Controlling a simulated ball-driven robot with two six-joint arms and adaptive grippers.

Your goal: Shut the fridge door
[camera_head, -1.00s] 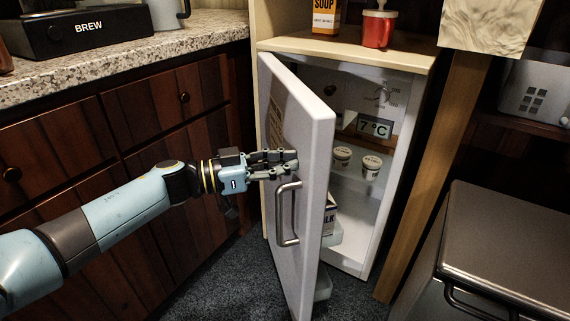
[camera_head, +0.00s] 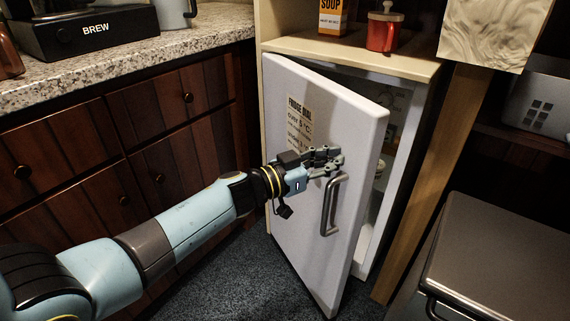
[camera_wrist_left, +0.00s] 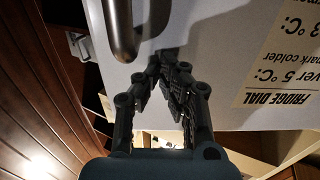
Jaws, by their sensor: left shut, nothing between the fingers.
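The white fridge door (camera_head: 345,115) stands partly open, hinged on the left, with a gap along its right edge. Its grey bar handle (camera_head: 329,206) is on the right part of its outer face. My left gripper (camera_head: 338,160) is shut and empty, its fingertips at the outer face of the door just above the handle. In the left wrist view the shut fingers (camera_wrist_left: 160,65) meet against the white door panel (camera_wrist_left: 215,50), beside the handle (camera_wrist_left: 121,28). The fridge inside shows only as a narrow strip (camera_head: 400,103). My right gripper is not in view.
A stone-topped counter (camera_head: 210,40) with wooden drawers is at the left. A wooden post (camera_head: 440,175) and a dark metal-topped unit (camera_head: 500,240) are at the right.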

